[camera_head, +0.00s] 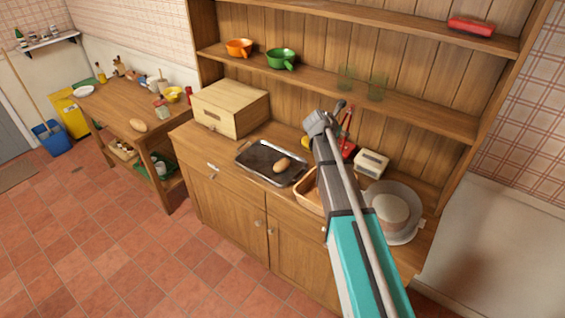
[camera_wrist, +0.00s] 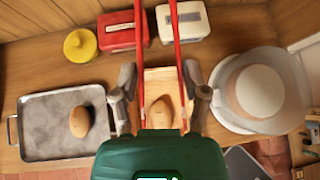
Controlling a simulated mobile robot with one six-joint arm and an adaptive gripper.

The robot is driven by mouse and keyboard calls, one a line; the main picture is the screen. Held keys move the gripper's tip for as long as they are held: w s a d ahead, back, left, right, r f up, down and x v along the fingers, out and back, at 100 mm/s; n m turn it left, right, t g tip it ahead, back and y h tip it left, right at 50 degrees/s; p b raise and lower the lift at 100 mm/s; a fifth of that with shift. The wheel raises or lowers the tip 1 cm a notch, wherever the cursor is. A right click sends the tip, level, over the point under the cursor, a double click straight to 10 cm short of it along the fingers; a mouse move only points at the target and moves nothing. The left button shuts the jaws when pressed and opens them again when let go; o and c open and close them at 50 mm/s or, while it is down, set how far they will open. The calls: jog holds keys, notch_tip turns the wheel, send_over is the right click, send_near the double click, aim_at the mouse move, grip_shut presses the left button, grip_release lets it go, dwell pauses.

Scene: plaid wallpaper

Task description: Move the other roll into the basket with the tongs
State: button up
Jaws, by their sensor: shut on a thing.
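My gripper (camera_head: 332,118) is above the counter, shut on the red tongs (camera_head: 348,122). In the wrist view the two red tong arms (camera_wrist: 177,60) run between my gripper's fingers (camera_wrist: 164,88). One brown roll (camera_head: 283,164) lies on the dark metal tray (camera_head: 258,157); it also shows in the wrist view (camera_wrist: 79,121), well left of the tongs. Another roll (camera_wrist: 160,112) shows between the tong arms, over the light wooden basket (camera_wrist: 158,74); I cannot tell whether the tongs touch it. In the head view my arm hides much of the basket (camera_head: 308,198).
A red tin (camera_wrist: 117,32), a white box (camera_wrist: 183,22) and a yellow jar (camera_wrist: 80,45) stand behind the basket. A white round dish with a domed item (camera_head: 392,212) stands to its right. A wooden bread box (camera_head: 230,108) is left of the tray. Shelves rise behind.

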notch_tip(320, 180, down, 5)
jog(key=b, duration=0.4)
jog(key=shift+r+b, duration=0.2)
jog(key=shift+b, duration=0.1)
jog(key=shift+s, duration=0.1)
